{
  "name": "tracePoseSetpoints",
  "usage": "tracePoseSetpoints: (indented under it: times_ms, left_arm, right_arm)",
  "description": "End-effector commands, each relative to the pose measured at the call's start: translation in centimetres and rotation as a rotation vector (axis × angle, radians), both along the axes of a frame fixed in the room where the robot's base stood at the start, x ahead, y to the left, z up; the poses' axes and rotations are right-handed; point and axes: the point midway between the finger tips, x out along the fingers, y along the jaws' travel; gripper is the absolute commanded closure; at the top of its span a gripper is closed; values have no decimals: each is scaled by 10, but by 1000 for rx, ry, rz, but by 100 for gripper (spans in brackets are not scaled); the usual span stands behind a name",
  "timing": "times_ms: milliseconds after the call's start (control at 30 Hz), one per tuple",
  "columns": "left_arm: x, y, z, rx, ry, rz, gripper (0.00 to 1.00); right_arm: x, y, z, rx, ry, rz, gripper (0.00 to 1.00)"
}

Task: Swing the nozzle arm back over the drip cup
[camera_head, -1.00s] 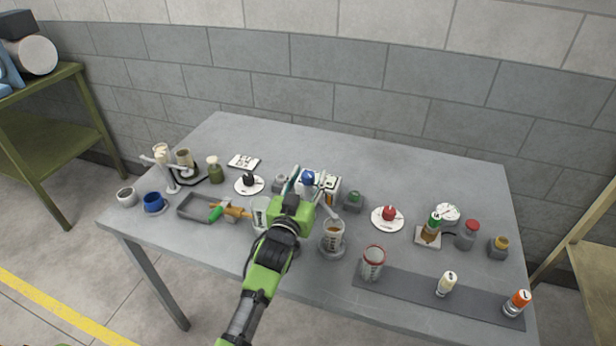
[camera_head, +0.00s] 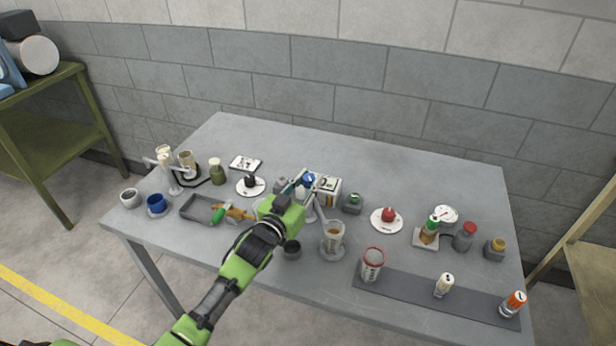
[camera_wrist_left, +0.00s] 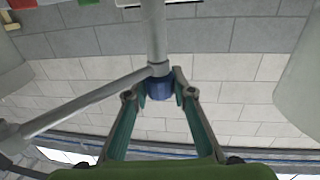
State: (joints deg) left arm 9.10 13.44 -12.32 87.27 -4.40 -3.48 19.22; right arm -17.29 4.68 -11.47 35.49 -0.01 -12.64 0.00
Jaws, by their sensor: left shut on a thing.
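A blue knob (camera_head: 308,180) sits at the post, between my fingers in the left wrist view (camera_wrist_left: 160,88). My left gripper (camera_head: 300,184) is shut on this blue knob. The post's base is partly hidden.
A grey tray (camera_head: 201,211) with a green-handled tool lies left. A red-rimmed can (camera_head: 373,263) stands on a dark mat (camera_head: 412,291) at front right. A white box (camera_head: 328,187) stands behind the knob. The table's back is mostly clear.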

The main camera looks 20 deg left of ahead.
Motion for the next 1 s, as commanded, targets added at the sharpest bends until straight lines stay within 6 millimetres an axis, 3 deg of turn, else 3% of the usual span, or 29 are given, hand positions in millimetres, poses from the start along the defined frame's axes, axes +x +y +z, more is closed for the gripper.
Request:
tracePoseSetpoints:
  times_ms: [400,833,867,900,933,1000]
  left_arm:
    - [1,-1,5,1,-10,-204,100]
    - [0,1,4,-5,-4,-226,100]
    - [0,1,4,-5,-4,-226,75]
    - [0,1,4,-5,-4,-225,64]
    - [0,1,3,-4,-3,-225,59]
    - [0,1,3,-4,-2,-225,59]
  right_arm:
    - [1,0,-2,0,-2,0,100]
    - [2,0,-3,1,-4,0,100]
    - [2,0,-3,1,-4,0,100]
    - [2,1,-3,1,-4,0,100]
    - [2,1,-2,2,-4,-1,100]
    - [2,2,-3,2,-4,-1,100]
